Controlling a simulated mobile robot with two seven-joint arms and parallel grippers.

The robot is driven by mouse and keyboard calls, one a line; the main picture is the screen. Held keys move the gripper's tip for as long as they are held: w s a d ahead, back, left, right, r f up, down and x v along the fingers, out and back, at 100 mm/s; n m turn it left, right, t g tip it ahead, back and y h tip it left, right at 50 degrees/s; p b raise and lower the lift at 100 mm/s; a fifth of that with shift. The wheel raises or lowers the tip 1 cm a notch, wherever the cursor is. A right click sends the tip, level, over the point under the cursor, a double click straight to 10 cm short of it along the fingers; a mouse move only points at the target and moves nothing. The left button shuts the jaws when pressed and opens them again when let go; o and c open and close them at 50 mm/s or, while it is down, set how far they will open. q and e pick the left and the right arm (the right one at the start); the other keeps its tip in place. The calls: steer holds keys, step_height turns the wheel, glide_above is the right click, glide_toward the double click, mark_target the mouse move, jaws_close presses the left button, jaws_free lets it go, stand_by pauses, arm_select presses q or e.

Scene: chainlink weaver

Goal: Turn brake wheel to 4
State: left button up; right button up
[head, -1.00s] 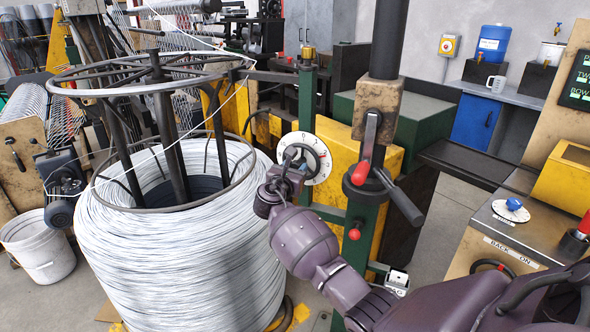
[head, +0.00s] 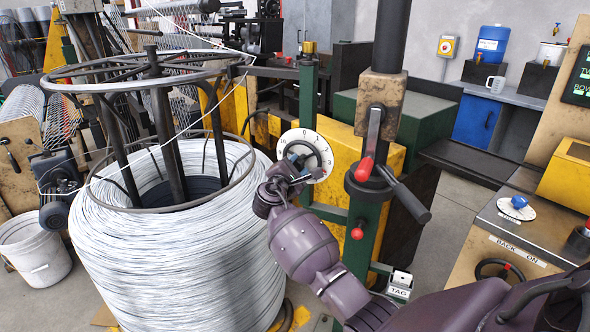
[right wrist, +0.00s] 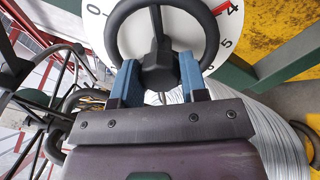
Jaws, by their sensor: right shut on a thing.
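The brake wheel (head: 304,150) is a small dark handwheel in front of a white round dial (head: 288,138) with numbers, on the green post. My right gripper (head: 292,172) is at the wheel. In the right wrist view its blue fingers (right wrist: 158,75) are shut on the wheel's dark hub. I cannot tell which number the wheel is set to. My left gripper is not in view.
A large coil of white wire (head: 165,255) on a dark stand fills the left. A lever with a red knob (head: 366,165) sits right of the dial. A yellow panel (head: 345,140) is behind. A control bench (head: 505,225) stands at the right.

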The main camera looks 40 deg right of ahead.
steer(key=shift+m, duration=0.7)
steer(key=o, duration=0.9)
steer(key=v, duration=1)
steer(key=shift+s+a, duration=0.25)
steer(key=shift+a, duration=0.1)
